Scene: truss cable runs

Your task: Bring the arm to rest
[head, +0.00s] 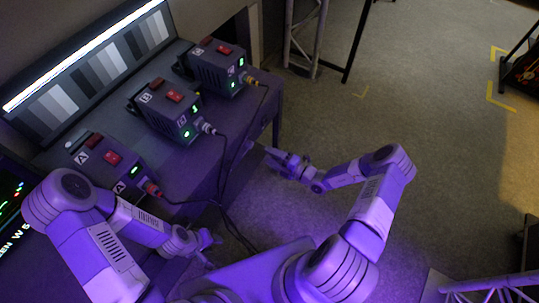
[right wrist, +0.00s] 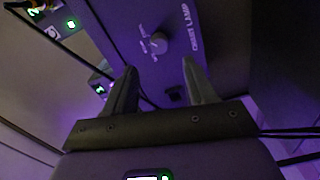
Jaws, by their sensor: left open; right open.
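My right gripper (head: 272,160) is open in the head view, beside the front face of the table and apart from the boxes on top. In the right wrist view its two fingers (right wrist: 161,82) stand apart with nothing between them. Beyond them is a panel with a round knob (right wrist: 158,43) and lettering that seems to read "CHEST LAMP". My left gripper (head: 208,241) is open and looks empty, low in the head view near the table's front edge. Both arms are bent at the elbow.
Dark boxes A (head: 105,162), B (head: 171,112) and C (head: 217,66) stand on the table (head: 262,106), each with a red switch and a plugged cable. Black cables (head: 222,180) hang between my grippers. A truss stand (head: 306,40) is behind.

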